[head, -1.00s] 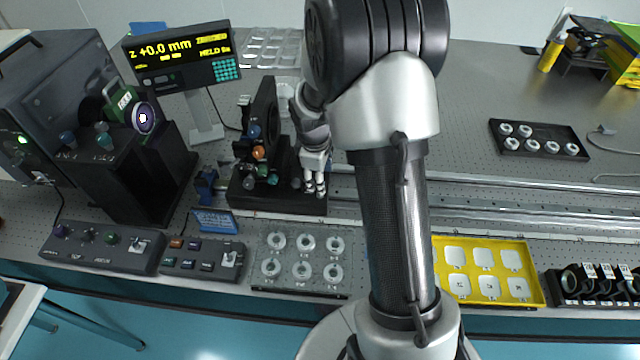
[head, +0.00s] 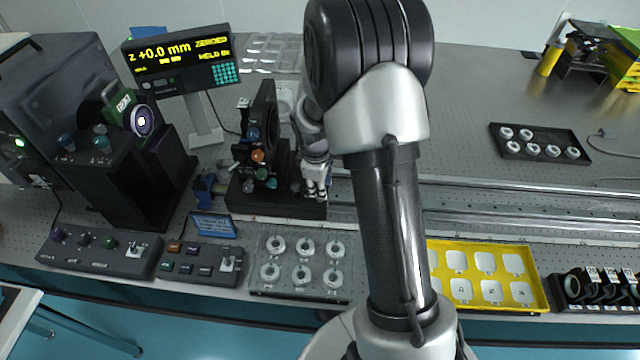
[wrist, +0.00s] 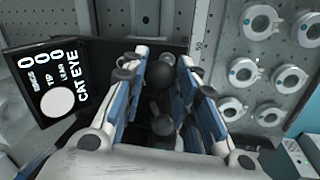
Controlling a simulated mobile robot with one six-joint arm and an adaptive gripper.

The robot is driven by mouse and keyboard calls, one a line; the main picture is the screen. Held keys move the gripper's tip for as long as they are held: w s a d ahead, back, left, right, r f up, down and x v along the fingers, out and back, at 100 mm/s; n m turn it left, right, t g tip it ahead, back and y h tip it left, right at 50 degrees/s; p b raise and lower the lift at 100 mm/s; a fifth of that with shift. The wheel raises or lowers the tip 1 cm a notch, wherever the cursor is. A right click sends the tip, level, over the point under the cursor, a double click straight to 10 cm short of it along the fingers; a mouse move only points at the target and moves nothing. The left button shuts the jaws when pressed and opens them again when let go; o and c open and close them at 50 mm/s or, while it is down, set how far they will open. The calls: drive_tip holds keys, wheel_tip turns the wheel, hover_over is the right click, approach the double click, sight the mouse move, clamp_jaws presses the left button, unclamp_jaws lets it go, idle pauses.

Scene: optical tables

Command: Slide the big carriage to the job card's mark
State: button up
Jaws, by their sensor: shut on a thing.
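The big carriage (head: 255,203) is a black block with an upright plate and coloured knobs, at the left end of the rails. My gripper (head: 316,188) is at the right end of its base. In the wrist view my gripper (wrist: 158,95) has its blue and grey fingers on both sides of a dark round knob (wrist: 160,75), shut on it. A second dark ball shows lower between the fingers. The readout (head: 182,58) shows z +0.0 mm. I cannot identify the job card or its mark for certain.
Metal rails (head: 500,205) run right from the carriage, partly hidden by my arm. A small blue-framed panel (head: 213,225) stands in front of the carriage. A clear tray of rings (head: 300,290) and a yellow tray (head: 540,290) lie along the front. A dark box instrument stands left.

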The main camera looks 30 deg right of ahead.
clamp_jaws()
idle(0.3)
